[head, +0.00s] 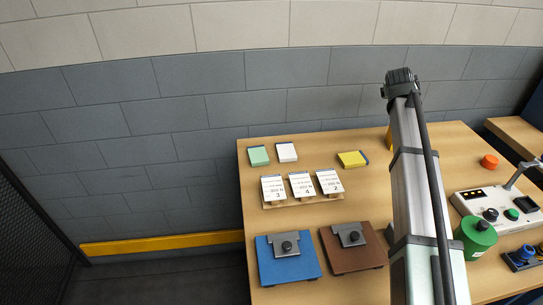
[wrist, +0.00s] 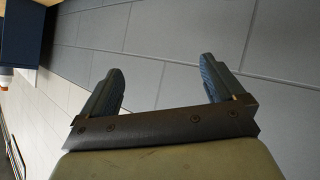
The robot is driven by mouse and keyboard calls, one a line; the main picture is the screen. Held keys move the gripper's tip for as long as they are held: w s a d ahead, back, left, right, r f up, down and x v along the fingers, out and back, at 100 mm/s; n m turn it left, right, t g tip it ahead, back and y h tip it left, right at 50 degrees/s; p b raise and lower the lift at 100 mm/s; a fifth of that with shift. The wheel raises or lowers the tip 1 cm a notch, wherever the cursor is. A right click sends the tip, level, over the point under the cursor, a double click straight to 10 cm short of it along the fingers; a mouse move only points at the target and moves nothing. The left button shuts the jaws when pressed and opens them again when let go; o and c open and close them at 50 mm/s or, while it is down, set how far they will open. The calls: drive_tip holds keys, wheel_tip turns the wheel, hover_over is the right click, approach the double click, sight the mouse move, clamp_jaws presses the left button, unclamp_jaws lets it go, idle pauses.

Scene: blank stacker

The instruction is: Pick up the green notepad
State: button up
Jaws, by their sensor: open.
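The green notepad (head: 259,156) lies flat near the far left corner of the wooden table in the head view. A white notepad (head: 287,152) lies just right of it, and a yellow notepad (head: 352,159) lies farther right. In the wrist view my gripper (wrist: 160,80) is open with nothing between its two fingers. It faces the grey block wall, and no notepad shows there. In the head view my arm rises on the right side of the table, well away from the green notepad; its fingers cannot be made out there.
Several numbered white cards (head: 301,185) stand on a wooden holder in front of the notepads. A blue plate (head: 287,266) and a brown plate (head: 352,257) with clamps lie nearer. A green canister (head: 476,238), a white control box (head: 500,212) and an orange puck (head: 490,161) are at right.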

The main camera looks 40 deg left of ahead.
drive_tip(key=s+a+f+n+g+y, duration=0.25)
drive_tip(key=s+a+g, duration=0.25)
drive_tip(key=s+a, duration=1.4)
drive_tip(key=n+g, duration=0.2)
drive_tip(key=g, duration=0.2)
approach(258, 153)
drive_tip(key=x, duration=0.3)
drive_tip(key=shift+w+a+m, duration=0.1)
drive_tip(key=shift+a+m, duration=0.15)
drive_tip(key=shift+a, duration=0.1)
drive_tip(key=shift+d+x, duration=0.15)
drive_tip(key=shift+x, duration=1.1)
drive_tip(key=shift+d+x, duration=0.15)
drive_tip(key=shift+x, duration=1.1)
drive_tip(key=shift+f, duration=0.15)
drive_tip(key=shift+c, duration=0.4)
drive_tip(key=c, duration=1.1)
